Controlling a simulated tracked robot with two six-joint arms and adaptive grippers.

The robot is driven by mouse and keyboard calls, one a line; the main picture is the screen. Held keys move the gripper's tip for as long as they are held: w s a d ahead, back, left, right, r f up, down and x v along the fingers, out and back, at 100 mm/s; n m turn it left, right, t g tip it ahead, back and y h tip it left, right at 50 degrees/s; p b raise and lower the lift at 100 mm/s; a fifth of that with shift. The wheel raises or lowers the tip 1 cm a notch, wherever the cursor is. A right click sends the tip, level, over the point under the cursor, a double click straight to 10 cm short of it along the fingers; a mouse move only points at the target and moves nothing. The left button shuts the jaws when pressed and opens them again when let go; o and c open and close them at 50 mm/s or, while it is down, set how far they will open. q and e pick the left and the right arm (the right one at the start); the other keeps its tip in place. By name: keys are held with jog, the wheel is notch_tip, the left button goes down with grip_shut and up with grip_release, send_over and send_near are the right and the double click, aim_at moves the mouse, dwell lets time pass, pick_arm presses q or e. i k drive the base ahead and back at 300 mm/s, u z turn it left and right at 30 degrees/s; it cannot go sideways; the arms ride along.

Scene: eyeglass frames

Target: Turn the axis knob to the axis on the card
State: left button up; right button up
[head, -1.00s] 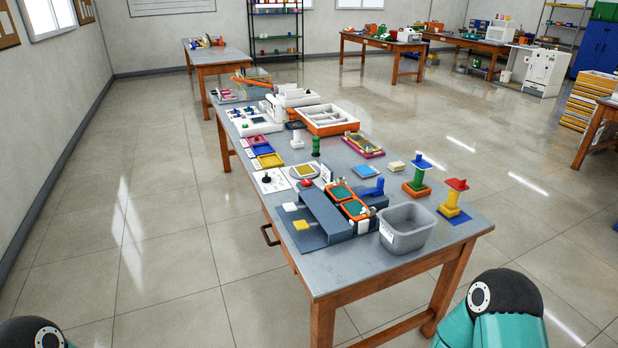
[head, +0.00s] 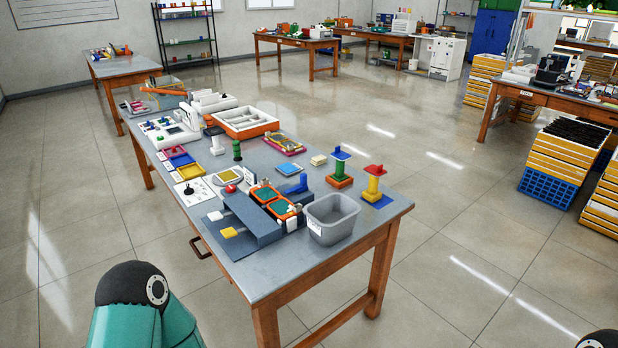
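The workbench (head: 330,275) stands in front of me with many small devices on it. A white plate with a small black knob (head: 189,190) lies near its left edge; I cannot tell for sure whether this is the axis knob. A small white upright card (head: 249,175) stands behind the orange-rimmed green trays, and its marking is too small to read. Flat white cards also lie along the left edge. Only upper parts of my teal arms show at the bottom left and bottom right corner; neither gripper is in view.
A grey bin (head: 332,218) stands at the near right of the bench. A dark blue-grey block with white and yellow tabs (head: 250,222) is beside it. Yellow crates (head: 560,165) and other tables stand to the right and back.

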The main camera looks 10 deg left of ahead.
aim_at(188, 191)
jog(key=u, duration=0.75)
jog(key=i, duration=0.15)
jog(key=z, duration=1.85)
jog(key=k, duration=1.9)
jog(key=u, duration=1.3)
jog(key=i, duration=1)
jog(key=z, duration=0.05)
